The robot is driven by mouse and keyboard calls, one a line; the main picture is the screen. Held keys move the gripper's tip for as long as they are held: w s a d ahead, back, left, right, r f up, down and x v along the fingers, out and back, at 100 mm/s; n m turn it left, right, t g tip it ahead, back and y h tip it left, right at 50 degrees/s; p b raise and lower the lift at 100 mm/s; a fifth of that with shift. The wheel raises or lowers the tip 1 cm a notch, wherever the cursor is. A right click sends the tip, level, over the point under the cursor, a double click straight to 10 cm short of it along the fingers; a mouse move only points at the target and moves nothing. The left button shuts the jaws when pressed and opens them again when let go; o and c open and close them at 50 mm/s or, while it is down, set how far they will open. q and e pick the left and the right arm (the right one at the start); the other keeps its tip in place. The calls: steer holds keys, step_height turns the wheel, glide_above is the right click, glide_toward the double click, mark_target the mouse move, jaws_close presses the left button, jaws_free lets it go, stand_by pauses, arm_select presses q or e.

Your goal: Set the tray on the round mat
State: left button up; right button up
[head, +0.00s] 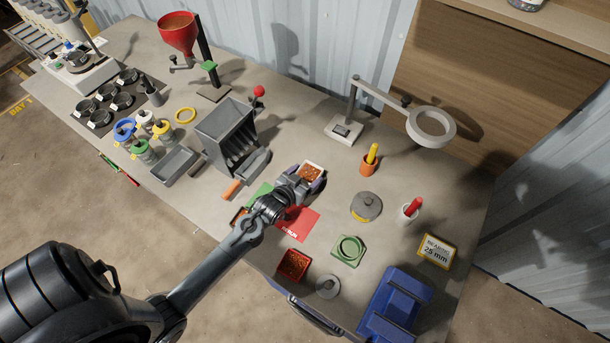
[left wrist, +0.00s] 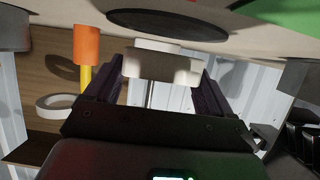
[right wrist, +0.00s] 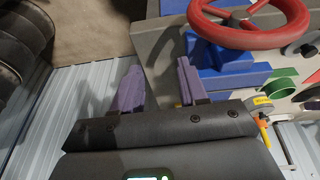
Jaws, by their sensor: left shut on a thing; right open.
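The small white tray (head: 312,172) holds orange-brown granules. My left gripper (head: 308,182) is shut on it, over the middle of the table. The tray also shows between the fingers in the left wrist view (left wrist: 160,66). A dark round mat (left wrist: 168,23) lies on the table just past the tray in that view, and the tray appears held apart from it. I cannot make out the mat in the head view, where the arm and tray may cover it. My right gripper (right wrist: 160,85) is open and empty in the right wrist view, and out of the head view.
A red mat (head: 300,224) and a green mat (head: 260,194) lie beside my left arm. A grey splitter box (head: 226,130) stands left, an orange cup (head: 369,168) right. A red handwheel (right wrist: 250,22) is near my right gripper.

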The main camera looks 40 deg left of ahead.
arm_select(q)
steer(key=shift+s+a+f, duration=0.1)
steer(key=shift+s+f, duration=0.15)
steer(key=shift+f, duration=0.35)
steer(key=o, duration=1)
steer(key=shift+f, duration=0.15)
steer(key=shift+c, duration=0.2)
steer(key=shift+r, duration=0.35)
steer(key=shift+w+r, duration=0.2)
steer(key=shift+r, duration=0.25)
steer(key=s+d+r+m+g, duration=0.1)
steer(key=s+d+r+g, duration=0.1)
steer(key=s, duration=0.6)
steer(key=s+d+r+m+g+h, duration=0.1)
steer(key=s+d+r+g, duration=0.2)
steer(key=s+d, duration=0.3)
steer(key=s+d+r+m+g+h, duration=0.1)
steer(key=s+d+r+g, duration=0.2)
steer(key=s, duration=0.7)
steer(key=shift+s+d+r+m+g+p, duration=0.2)
steer(key=shift+d+m+g+p, duration=0.35)
steer(key=shift+g, duration=0.25)
